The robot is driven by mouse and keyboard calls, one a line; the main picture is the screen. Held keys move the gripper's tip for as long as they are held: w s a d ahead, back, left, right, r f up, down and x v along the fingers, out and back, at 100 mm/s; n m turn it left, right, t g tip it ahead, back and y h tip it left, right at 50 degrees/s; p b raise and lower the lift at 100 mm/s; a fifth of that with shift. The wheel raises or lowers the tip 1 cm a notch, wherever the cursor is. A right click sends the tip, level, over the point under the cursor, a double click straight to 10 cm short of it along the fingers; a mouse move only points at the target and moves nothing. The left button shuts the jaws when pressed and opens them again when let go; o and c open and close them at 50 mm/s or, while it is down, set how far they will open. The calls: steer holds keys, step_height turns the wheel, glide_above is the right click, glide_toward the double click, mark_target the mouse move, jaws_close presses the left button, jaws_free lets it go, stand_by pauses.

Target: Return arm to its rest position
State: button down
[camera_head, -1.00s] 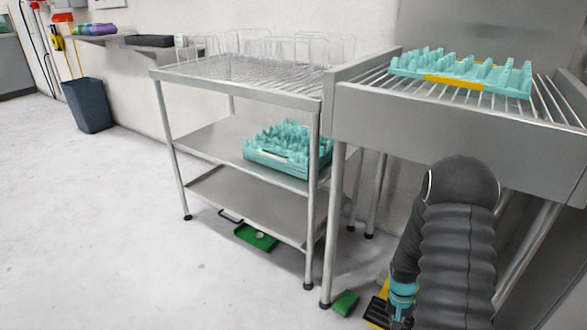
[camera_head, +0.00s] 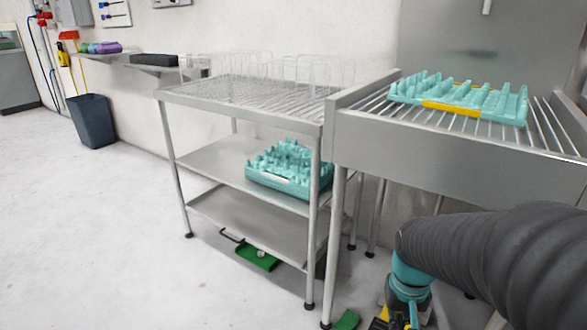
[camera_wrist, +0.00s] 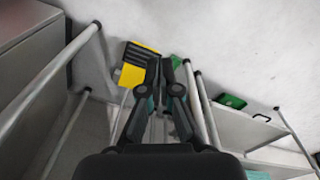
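My arm reaches in from the right edge of the head view, with its ribbed dark sleeve in front of the right-hand steel table. My gripper (camera_wrist: 160,66) points down towards the floor in the wrist view. Its two dark fingers come close together at the tips, with nothing seen held between them. In the head view the gripper is mostly cut off by the bottom edge, below the teal wrist joint. A teal egg tray with a yellow strip (camera_head: 458,98) lies on the right-hand slatted table. Another teal tray (camera_head: 285,172) sits on the middle shelf of the rack. Both are apart from my gripper.
The steel rack (camera_head: 240,110) with wire holders on top stands left of the slatted steel table (camera_head: 440,145). Their legs are near my arm. A green dustpan-like item (camera_head: 257,258) and a yellow-black object (camera_wrist: 137,66) lie on the floor. Open floor lies left.

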steer(key=s+a+r+t+p, duration=0.1)
steer(key=s+a+r+t, duration=0.1)
steer(key=r, duration=0.5)
steer(key=s+a+r+n+t+p, duration=0.1)
steer(key=s+a+r+t, duration=0.1)
steer(key=s+r, duration=0.3)
steer(key=shift+a+r+t, duration=0.35)
steer(key=shift+r+t, duration=0.25)
steer(key=shift+r, duration=0.45)
